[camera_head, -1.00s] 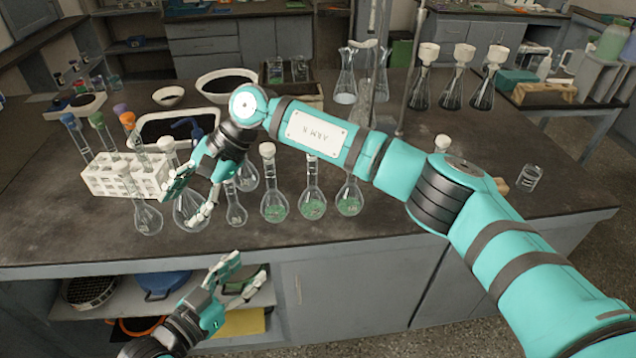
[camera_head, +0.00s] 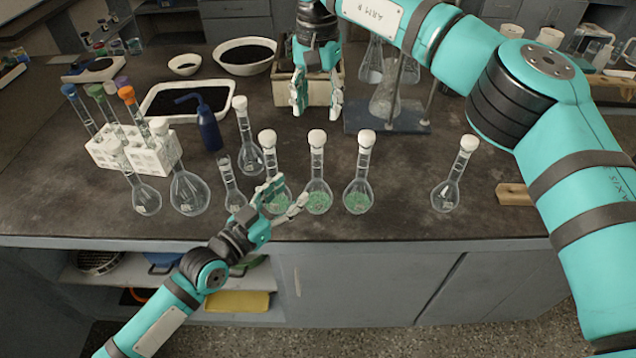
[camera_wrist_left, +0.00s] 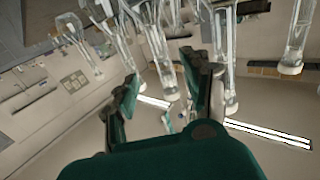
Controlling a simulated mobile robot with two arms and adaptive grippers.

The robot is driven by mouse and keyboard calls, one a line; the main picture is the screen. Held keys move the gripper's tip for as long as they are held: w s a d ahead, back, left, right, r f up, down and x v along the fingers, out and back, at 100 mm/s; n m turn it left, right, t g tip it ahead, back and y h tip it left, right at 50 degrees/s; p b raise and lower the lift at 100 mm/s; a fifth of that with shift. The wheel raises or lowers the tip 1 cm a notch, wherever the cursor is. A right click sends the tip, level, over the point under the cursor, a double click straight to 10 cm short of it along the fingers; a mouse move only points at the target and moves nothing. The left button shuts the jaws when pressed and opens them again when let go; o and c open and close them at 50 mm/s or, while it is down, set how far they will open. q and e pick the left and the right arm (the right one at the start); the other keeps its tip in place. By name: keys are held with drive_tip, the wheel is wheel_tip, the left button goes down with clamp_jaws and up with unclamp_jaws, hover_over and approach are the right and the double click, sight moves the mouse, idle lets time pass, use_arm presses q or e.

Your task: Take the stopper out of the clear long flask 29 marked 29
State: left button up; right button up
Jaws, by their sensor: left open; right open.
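Several clear long-necked flasks stand along the front of the bench, and I cannot read which is marked 29. Empty-looking ones with white stoppers are the far-left flask (camera_head: 146,198), the larger flask beside it (camera_head: 189,192), the rear flask (camera_head: 247,152) and the lone right flask (camera_head: 446,192). A small clear flask (camera_head: 233,198) shows no white stopper. My left gripper (camera_head: 292,192) is open in front of the leftmost green-filled flask (camera_head: 268,165), partly hiding it; contact is unclear. My right gripper (camera_head: 317,110) is open and empty, high behind the flask row.
Two more green-filled flasks (camera_head: 318,197) (camera_head: 358,197) stand close on the right. A white tube rack (camera_head: 150,160), blue wash bottle (camera_head: 209,128) and white tray (camera_head: 160,92) are left. A stand base (camera_head: 410,122) is behind.

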sight(314, 170)
use_arm(q)
drive_tip(key=x, duration=1)
drive_tip(key=shift+d, duration=0.1)
clamp_jaws()
